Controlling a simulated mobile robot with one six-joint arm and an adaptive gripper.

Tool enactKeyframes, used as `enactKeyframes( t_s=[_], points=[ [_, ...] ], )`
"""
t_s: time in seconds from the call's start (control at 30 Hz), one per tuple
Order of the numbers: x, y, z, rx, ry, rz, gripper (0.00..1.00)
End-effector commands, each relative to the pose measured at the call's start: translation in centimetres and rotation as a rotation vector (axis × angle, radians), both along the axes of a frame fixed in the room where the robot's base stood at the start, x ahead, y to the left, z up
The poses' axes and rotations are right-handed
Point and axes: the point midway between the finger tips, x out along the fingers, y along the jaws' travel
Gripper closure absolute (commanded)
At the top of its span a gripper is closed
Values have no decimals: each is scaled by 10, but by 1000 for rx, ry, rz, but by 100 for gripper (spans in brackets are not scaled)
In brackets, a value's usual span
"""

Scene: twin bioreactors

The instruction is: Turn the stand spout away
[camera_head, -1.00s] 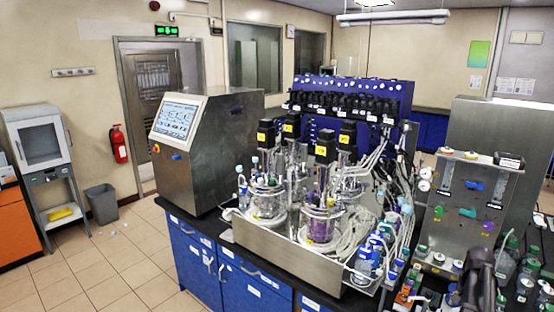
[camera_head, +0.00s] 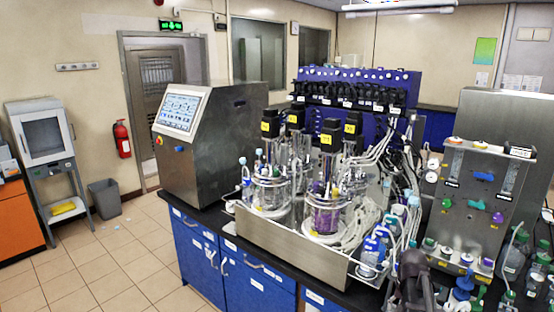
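The steel stand (camera_head: 470,205) with flow tubes and coloured knobs is at the right of the bench. I cannot make out a spout on it for certain. Two glass bioreactor vessels, the left one (camera_head: 270,190) and the right one (camera_head: 323,212), stand in a steel tray (camera_head: 290,250) left of the stand, with black motors on top. A dark part that looks like my gripper (camera_head: 413,280) shows at the bottom edge, in front of the stand's lower left. Its fingers are not clear, and it hides part of the bench there.
Bottles and tubing (camera_head: 370,255) crowd the bench between the tray and stand. More capped bottles (camera_head: 515,255) stand at the right. A control console (camera_head: 205,140) with a screen is on the left. The tiled floor (camera_head: 110,265) at left is mostly clear.

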Motion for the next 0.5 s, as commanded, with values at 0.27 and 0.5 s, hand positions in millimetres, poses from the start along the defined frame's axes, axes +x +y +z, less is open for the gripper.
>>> enactKeyframes(
  t_s=[0.27, 0.5],
  points=[
    [-20, 94, -25, 0, 0, 206, 27],
    [-44, 163, -42, -1, 1, 377, 27]
  ],
)
